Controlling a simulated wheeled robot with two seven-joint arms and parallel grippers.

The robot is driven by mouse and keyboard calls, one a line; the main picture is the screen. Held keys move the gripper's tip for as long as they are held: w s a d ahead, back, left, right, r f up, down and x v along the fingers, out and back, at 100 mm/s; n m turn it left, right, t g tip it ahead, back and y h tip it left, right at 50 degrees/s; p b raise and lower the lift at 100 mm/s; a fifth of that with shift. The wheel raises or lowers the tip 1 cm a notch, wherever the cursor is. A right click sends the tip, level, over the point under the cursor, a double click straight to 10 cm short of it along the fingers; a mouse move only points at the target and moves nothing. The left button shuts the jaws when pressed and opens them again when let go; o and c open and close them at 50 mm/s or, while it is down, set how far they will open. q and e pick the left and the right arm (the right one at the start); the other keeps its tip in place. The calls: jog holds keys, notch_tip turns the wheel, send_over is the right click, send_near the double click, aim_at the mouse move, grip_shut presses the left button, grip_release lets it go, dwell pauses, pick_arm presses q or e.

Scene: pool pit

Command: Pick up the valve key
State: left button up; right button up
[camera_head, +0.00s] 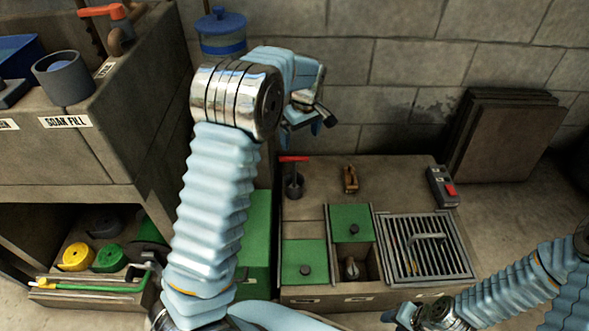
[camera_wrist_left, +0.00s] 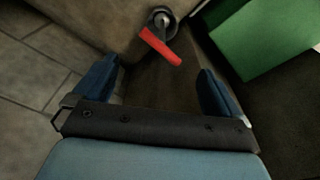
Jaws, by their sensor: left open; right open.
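A red-handled tool (camera_head: 294,159), which looks like the valve key, stands upright in a dark round holder (camera_head: 295,186) at the back left of the low concrete block. The red handle (camera_wrist_left: 161,46) also shows in the left wrist view, beyond and between my fingers. My left gripper (camera_head: 312,122) is above and behind the red handle, apart from it. Its two blue fingers are spread with nothing between them in the left wrist view (camera_wrist_left: 158,88). My right gripper (camera_head: 405,316) is low at the front right, open, partly cut by the frame's bottom edge.
The concrete block (camera_head: 400,172) also carries green lids (camera_head: 352,222), a metal grate (camera_head: 428,250), a brass fitting (camera_head: 350,179) and a red-button box (camera_head: 443,187). A shelf unit (camera_head: 120,130) stands left. Brown boards (camera_head: 505,135) lean on the wall. Floor at right is clear.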

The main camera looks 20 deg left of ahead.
aim_at(296, 157)
pick_arm(q)
jog(key=f, duration=0.5)
jog(key=a+f+b, duration=0.1)
jog(key=f, duration=0.2)
jog(key=shift+w+a+f, duration=0.1)
jog(key=shift+w, duration=0.3)
jog(key=f, duration=0.3)
jog(key=a+f+b, duration=0.1)
jog(key=f, duration=0.1)
jog(key=shift+w, duration=0.25)
grip_shut()
